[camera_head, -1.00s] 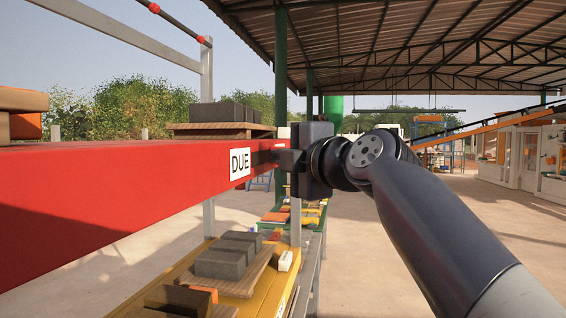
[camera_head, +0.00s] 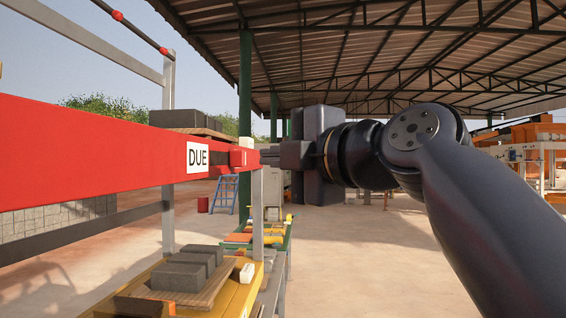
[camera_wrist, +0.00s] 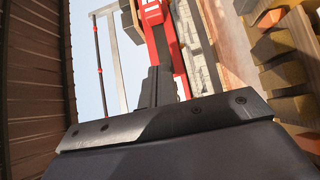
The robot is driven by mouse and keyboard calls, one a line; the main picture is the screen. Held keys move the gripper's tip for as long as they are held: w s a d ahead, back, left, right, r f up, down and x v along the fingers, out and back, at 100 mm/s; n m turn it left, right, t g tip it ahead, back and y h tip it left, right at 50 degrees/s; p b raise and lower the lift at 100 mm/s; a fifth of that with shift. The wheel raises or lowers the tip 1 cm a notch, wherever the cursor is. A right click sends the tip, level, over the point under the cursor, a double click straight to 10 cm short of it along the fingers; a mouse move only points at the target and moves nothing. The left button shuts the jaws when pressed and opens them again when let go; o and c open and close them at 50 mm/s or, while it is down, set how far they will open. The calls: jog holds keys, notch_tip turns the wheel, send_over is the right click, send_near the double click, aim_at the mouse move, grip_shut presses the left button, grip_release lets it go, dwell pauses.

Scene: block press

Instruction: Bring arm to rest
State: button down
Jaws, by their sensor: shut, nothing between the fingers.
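My gripper (camera_head: 268,157) is at the middle of the head view, at the end of my dark arm, which reaches in from the lower right. Its fingers point left, toward the end of the red beam (camera_head: 90,155) with the white DUE sign (camera_head: 197,157). The fingers look shut and hold nothing. I cannot tell from the head view how far they are from the beam's end. In the wrist view my gripper (camera_wrist: 158,72) shows as closed dark fingers, with the red beam (camera_wrist: 157,40) beyond them.
Grey blocks (camera_head: 188,268) lie on a board on the yellow bench (camera_head: 242,292) at lower left. More grey blocks (camera_head: 178,118) sit higher, behind the beam. A blue stepladder (camera_head: 225,192) stands farther back. The floor (camera_head: 365,260) under my arm is clear.

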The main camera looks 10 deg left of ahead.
jog(key=p+x, duration=0.4)
jog(key=x, duration=0.5)
jog(key=shift+r, duration=0.15)
jog(key=shift+w+a+r+p, duration=0.15)
jog(key=shift+a+p, duration=0.15)
jog(key=shift+p, duration=0.15)
jog(key=shift+w+p, duration=0.4)
jog(key=shift+p, duration=0.85)
jog(key=shift+a+p, duration=0.1)
jog(key=shift+p, duration=0.25)
jog(key=s+p, duration=0.1)
jog(key=s, duration=0.1)
jog(key=shift+s+p, duration=0.3)
jog(key=shift+s, duration=0.1)
jog(key=shift+s+f+p, duration=0.25)
jog(key=shift+s+p, duration=0.15)
jog(key=shift+s, duration=0.1)
jog(key=shift+w+f, duration=0.1)
jog(key=shift+w, duration=0.1)
